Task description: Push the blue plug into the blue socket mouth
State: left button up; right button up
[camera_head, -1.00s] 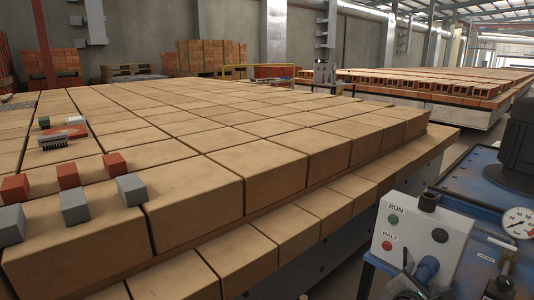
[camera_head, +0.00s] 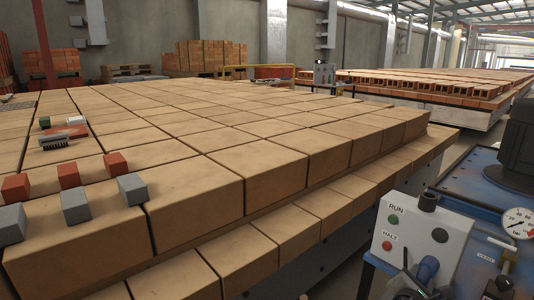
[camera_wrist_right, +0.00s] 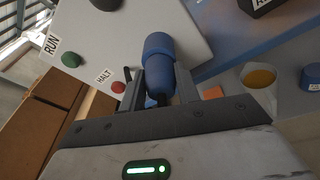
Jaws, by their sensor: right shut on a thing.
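The blue plug (camera_wrist_right: 160,78) is between the two fingers of my right gripper (camera_wrist_right: 160,96) in the right wrist view. My right gripper is shut on it. The plug's far end meets a wider blue collar (camera_wrist_right: 158,43) at the face of the grey control box, which looks like the socket mouth. I cannot tell how deep the plug sits in it. In the head view the blue plug (camera_head: 428,267) shows at the box's lower front, with my right gripper (camera_head: 418,282) partly cut off by the bottom edge. My left gripper is not in view.
The grey control box (camera_head: 410,229) carries a green RUN button (camera_head: 394,219), a red HALT button (camera_head: 387,245) and black knobs. A pressure gauge (camera_head: 518,223) and blue machine stand to the right. Stacked tan bricks (camera_head: 190,205) fill the left.

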jog(key=shift+w+d+r, duration=0.1)
jog(key=shift+d+r, duration=0.1)
jog(key=shift+d, duration=0.05)
jog(key=o, duration=1.1)
jog(key=shift+f, duration=0.15)
